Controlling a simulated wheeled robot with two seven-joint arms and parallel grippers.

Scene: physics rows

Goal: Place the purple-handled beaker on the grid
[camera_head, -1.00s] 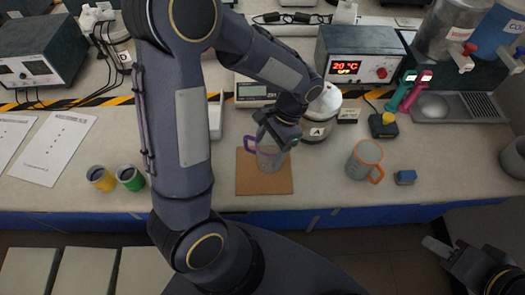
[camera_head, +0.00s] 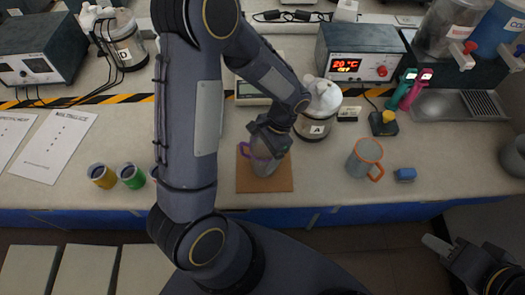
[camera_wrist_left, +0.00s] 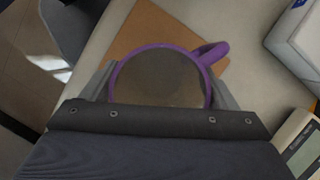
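The purple-handled beaker (camera_head: 265,166) is a grey cup with a purple handle, seen over a brown square mat. My left gripper (camera_head: 270,140) is above it, its fingers around the upper body. In the left wrist view the beaker's purple rim (camera_wrist_left: 160,52) sits between the two fingers, which appear to touch its sides. The handle points right there. I cannot tell whether its base touches the mat. A grooved metal grid (camera_head: 483,103) lies beside the sink at the right. My right gripper (camera_head: 437,243) is at the lower right, empty; its finger opening is unclear.
The brown mat (camera_head: 283,186) lies on the bench. An orange-handled grey mug (camera_head: 362,160) and a blue block (camera_head: 405,175) stand right of it. Bottle A (camera_head: 318,122), a scale (camera_head: 250,92) and a temperature box (camera_head: 358,55) stand behind. Yellow and green cups (camera_head: 132,177) are left.

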